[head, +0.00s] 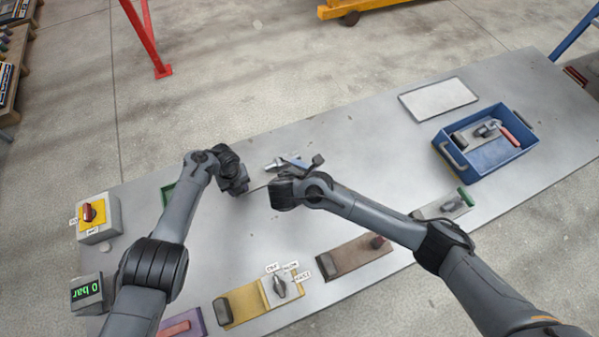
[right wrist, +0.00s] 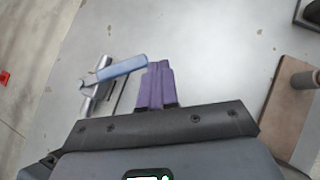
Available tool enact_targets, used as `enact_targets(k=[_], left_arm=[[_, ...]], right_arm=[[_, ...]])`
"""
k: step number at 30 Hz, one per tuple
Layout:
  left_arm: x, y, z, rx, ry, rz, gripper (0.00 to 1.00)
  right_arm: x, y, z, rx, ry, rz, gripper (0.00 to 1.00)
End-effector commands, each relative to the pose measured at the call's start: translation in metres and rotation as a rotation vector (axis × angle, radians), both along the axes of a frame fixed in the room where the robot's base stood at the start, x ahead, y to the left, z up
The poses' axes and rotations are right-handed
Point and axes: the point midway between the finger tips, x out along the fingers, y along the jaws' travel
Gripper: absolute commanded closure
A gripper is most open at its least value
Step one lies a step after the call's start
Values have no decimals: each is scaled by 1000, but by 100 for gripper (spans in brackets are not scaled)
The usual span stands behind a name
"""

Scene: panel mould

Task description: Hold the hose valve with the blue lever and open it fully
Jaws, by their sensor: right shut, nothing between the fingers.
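The hose valve (head: 276,165) lies on the grey table between my two grippers, a little beyond them in the head view. Its blue lever (head: 297,162) reaches to the right from the body. In the right wrist view the silver valve body (right wrist: 98,92) and the blue lever (right wrist: 122,67) lie left of my right gripper (right wrist: 156,68). The purple fingers of that gripper are shut, empty and apart from the body; the lever's end is close to them in the picture. My left gripper (head: 238,184) is left of the valve; its fingers do not show clearly.
A blue crate (head: 445,150) holding a red-levered valve stands at the right, near a pale flat plate (head: 438,99). Yellow (head: 245,302) and brown (head: 350,262) fixtures line the near edge. A red-and-yellow switch box (head: 98,218) and a "0 bar" display (head: 88,293) stand left.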

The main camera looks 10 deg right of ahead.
Motion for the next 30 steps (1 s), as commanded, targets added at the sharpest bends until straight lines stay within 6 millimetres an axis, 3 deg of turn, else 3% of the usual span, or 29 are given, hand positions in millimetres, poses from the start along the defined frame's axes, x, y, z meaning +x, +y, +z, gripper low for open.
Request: enact_targets(k=[1, 6, 11, 17, 30], left_arm=[[0, 0, 0, 0, 0, 0, 100], [0, 0, 0, 0, 0, 0, 100], [0, 0, 0, 0, 0, 0, 100], [0, 0, 0, 0, 0, 0, 100], [0, 0, 0, 0, 0, 0, 100]], right_arm=[[-11, 22, 5, -36, 4, 34, 100], [-36, 75, 11, -52, -12, 113, 100], [-43, 100, 12, -47, -21, 169, 100], [-30, 93, 3, -44, -28, 170, 100], [14, 56, -50, -45, -27, 169, 100]])
